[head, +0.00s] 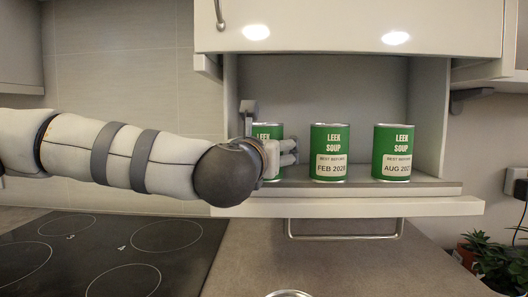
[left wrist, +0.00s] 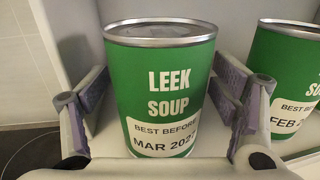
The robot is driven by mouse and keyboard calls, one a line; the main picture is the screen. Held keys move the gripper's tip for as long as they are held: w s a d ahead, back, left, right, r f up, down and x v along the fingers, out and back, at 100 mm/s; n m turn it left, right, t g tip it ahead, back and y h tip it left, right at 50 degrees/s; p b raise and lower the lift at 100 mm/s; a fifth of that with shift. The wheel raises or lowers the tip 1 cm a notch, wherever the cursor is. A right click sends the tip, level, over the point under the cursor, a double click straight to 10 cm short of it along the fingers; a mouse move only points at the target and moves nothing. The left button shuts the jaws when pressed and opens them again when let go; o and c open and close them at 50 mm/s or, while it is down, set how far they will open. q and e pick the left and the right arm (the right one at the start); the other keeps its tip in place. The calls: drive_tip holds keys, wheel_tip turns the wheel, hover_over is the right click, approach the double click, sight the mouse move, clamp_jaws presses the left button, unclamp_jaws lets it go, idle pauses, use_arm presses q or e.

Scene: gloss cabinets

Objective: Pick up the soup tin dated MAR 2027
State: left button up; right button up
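My right gripper is not in view.
A FEB 2028 tin (head: 330,145) stands mid-shelf, close right of the fingers. An AUG tin (head: 393,145) stands farther right. The raised cabinet door (head: 345,28) overhangs them. Below are a hob (head: 100,255), a bar handle (head: 345,236) and a round metal rim (head: 289,294).

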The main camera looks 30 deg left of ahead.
use_arm(q)
drive_tip(key=c, duration=1.4)
drive_tip(key=shift+r, duration=0.1)
